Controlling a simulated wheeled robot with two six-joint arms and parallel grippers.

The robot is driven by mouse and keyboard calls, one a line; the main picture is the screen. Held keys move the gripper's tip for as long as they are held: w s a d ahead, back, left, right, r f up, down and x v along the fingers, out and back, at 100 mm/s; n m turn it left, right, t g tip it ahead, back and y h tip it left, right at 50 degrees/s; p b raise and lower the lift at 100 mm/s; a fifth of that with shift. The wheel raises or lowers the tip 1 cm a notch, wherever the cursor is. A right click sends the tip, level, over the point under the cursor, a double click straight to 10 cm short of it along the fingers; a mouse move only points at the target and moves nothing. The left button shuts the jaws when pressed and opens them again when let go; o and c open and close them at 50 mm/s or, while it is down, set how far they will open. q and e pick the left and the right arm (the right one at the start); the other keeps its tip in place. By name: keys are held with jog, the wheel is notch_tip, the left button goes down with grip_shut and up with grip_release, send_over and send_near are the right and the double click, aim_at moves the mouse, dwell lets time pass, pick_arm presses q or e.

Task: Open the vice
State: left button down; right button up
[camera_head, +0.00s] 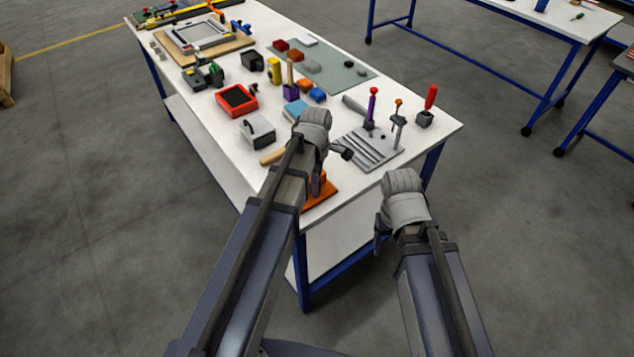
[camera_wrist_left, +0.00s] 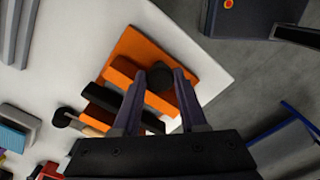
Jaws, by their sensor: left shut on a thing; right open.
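The orange vice (camera_wrist_left: 190,50) sits at the table's corner, with an orange base plate, an orange jaw block and dark blocks beside it in the left wrist view. In the head view only part of its orange base (camera_head: 322,192) shows, as my left arm covers the rest. My left gripper (camera_wrist_left: 165,75) is shut on the vice's round black knob (camera_wrist_left: 160,77), which sits between its fingertips. In the head view my left gripper (camera_head: 316,183) points down over the vice. My right gripper (camera_head: 381,238) is open and empty, off the table's front edge.
A grey slotted plate (camera_head: 365,150) with upright tools stands right of the vice. A wooden handle (camera_head: 272,156) lies to its left. A red tray (camera_head: 236,100) and several small blocks stand farther back. The floor right of the table is clear near my right gripper.

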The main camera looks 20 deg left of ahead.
pick_arm(q)
jog(key=shift+a, duration=0.2)
dwell(0.5)
jog(key=shift+c, duration=2.2)
grip_release()
jog(key=shift+a, duration=0.1)
jog(key=shift+r, duration=0.1)
jog(key=shift+w+r+p, duration=0.1)
jog(key=shift+r+p, duration=0.4)
jog(key=shift+p, duration=0.15)
jog(key=r+p, duration=0.6)
jog(key=shift+s+r+p, duration=0.2)
jog(key=shift+r+p, duration=0.1)
jog(key=shift+r, duration=0.05)
jog(key=shift+f, duration=0.1)
